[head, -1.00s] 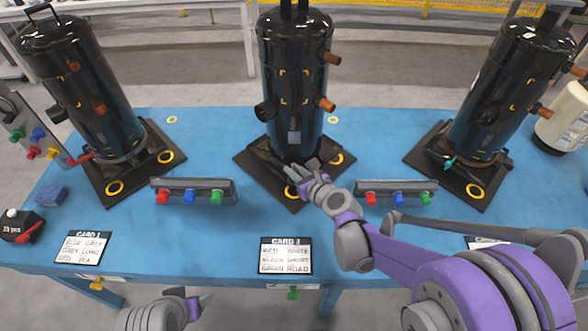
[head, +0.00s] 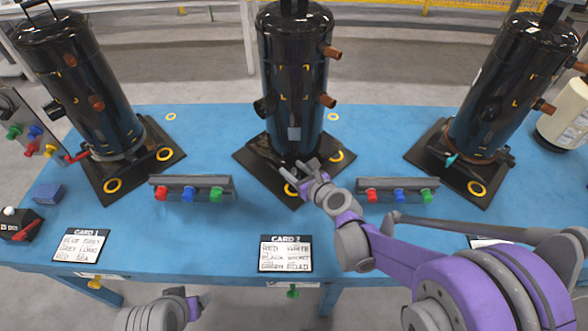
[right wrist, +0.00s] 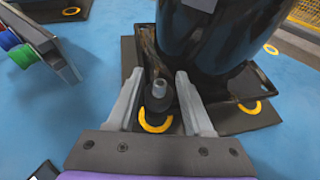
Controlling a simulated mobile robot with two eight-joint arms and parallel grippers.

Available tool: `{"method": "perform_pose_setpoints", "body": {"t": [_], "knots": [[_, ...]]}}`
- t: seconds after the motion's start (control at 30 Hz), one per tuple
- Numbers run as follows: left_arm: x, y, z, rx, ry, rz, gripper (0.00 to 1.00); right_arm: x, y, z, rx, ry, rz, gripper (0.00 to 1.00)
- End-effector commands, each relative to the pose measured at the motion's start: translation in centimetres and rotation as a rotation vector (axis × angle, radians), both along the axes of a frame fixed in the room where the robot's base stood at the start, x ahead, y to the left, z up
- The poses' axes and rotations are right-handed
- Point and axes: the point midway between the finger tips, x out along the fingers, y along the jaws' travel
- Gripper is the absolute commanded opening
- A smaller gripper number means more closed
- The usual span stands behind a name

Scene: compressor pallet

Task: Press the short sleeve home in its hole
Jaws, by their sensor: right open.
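In the right wrist view a dark, short sleeve-like piece (right wrist: 157,102) with a grey pin tip stands upright at the corner of the middle compressor's black base plate (right wrist: 232,122). A yellow ring lies around its near side. How deep it sits in its hole I cannot tell. My right gripper (right wrist: 155,90) is open, with one finger on each side of the piece and visible gaps. In the head view my right gripper (head: 308,165) is at the front of the middle compressor (head: 294,75) and hides the piece. My left gripper (head: 195,303) is at the bottom edge, apart from everything.
Two more black compressors stand on base plates at left (head: 82,85) and right (head: 510,85). Racks with coloured plugs stand at front left (head: 190,182) and front right (head: 396,184). Card 2 (head: 286,254) lies at the blue table's front.

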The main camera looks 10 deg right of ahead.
Motion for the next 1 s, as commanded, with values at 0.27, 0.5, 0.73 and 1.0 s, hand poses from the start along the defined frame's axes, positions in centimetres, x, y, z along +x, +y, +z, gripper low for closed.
{"method": "perform_pose_setpoints", "body": {"t": [0.27, 0.5, 0.73, 1.0], "knots": [[0.0, 0.0, 0.8, 0.000, -0.003, 0.000, 0.72, -3.6, -1.4, 1.7, 0.000, 0.000, -0.003, 0.52], [0.0, 0.0, 1.6, 0.000, -0.005, 0.000, 0.72, -7.6, -2.9, 3.5, 0.000, 0.000, -0.003, 0.52], [0.0, 0.0, 2.0, 0.000, -0.006, 0.000, 0.72, -9.2, -3.5, 4.1, 0.000, 0.000, -0.001, 0.52], [0.0, 0.0, 1.9, 0.000, -0.006, 0.000, 0.72, -9.3, -3.5, 4.1, 0.000, 0.000, 0.000, 0.52]]}}
